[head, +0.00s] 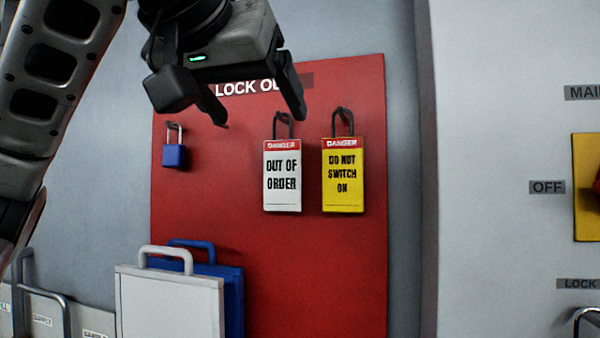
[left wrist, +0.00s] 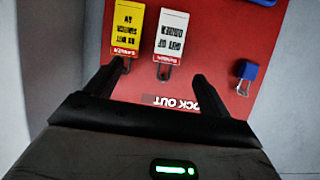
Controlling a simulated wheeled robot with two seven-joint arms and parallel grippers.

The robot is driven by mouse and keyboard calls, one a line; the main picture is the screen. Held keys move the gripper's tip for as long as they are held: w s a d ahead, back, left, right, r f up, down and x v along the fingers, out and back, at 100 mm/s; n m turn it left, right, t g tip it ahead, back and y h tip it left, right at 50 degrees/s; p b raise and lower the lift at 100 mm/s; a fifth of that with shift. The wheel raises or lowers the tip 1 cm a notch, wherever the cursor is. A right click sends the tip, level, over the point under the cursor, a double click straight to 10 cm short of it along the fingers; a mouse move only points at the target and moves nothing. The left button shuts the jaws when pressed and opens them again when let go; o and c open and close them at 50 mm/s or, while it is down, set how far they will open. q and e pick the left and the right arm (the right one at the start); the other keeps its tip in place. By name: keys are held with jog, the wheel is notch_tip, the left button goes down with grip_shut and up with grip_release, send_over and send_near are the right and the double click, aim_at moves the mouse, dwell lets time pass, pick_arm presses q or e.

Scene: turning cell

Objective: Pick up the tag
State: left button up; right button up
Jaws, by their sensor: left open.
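Two tags hang by dark loops on the red lock-out board (head: 215,215). The white tag (head: 282,182) reads "OUT OF ORDER"; the yellow tag (head: 343,182), to its right, reads "DO NOT SWITCH ON". Both have a red "DANGER" band. My left gripper (head: 262,122) is open and empty, above and to the left of the white tag in the head view. In the left wrist view, which looks upside down, the white tag (left wrist: 171,35) and yellow tag (left wrist: 127,28) show beyond the fingers (left wrist: 165,80). My right gripper is not in view.
A blue padlock (head: 174,154) hangs on the board left of the tags. A white handled panel (head: 170,300) and a blue one (head: 234,290) stand below it. At the right is a pale cabinet with a yellow switch plate (head: 586,220). The board around the tags is clear.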

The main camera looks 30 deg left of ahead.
pick_arm(q)
jog(key=s+a+r, duration=0.1)
jog(key=p, duration=0.1)
send_near(281, 165)
jog(key=w, duration=0.3)
jog(key=shift+n, duration=0.3)
jog(key=shift+s+f+p+x, duration=0.1)
jog(key=shift+f+p+x, duration=0.1)
jog(key=shift+x, duration=0.7)
jog(key=shift+s+f+p+x, duration=0.15)
jog(key=shift+p+x, duration=0.1)
jog(key=shift+x, duration=0.65)
jog(key=shift+s+f+p+x, duration=0.1)
jog(key=shift+f+p+x, duration=0.1)
jog(key=shift+x, duration=0.7)
jog(key=shift+a, duration=0.2)
jog(key=c, duration=1.1)
